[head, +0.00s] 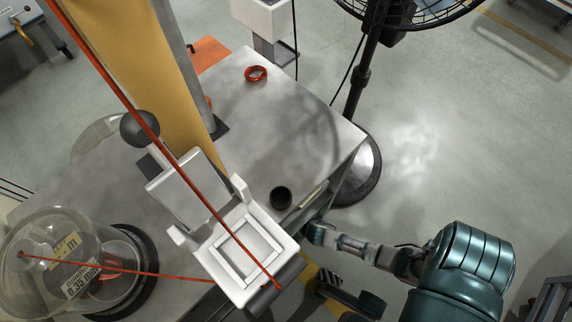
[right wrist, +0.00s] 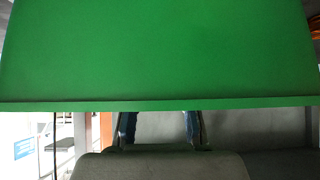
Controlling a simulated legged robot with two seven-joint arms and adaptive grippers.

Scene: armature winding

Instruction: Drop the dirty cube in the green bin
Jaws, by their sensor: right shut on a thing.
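A large green surface, the green bin (right wrist: 160,50), fills the upper half of the right wrist view, with a straight rim along its lower edge. My right gripper (right wrist: 161,128) shows below that rim as two dark blue fingers standing apart. The fingertips and what they grip are hidden behind the green. The dirty cube cannot be made out in either view. In the head view my right arm comes in from the right and reaches past the table's right edge. Its gripper cannot be made out clearly there. My left gripper is not in view.
The grey table (head: 310,125) carries a white fixture (head: 245,250), a black cup (head: 281,197), a red ring (head: 256,73) and a clear wire spool case (head: 65,262). Red wire crosses the fixture. A fan stand (head: 358,100) stands right of the table.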

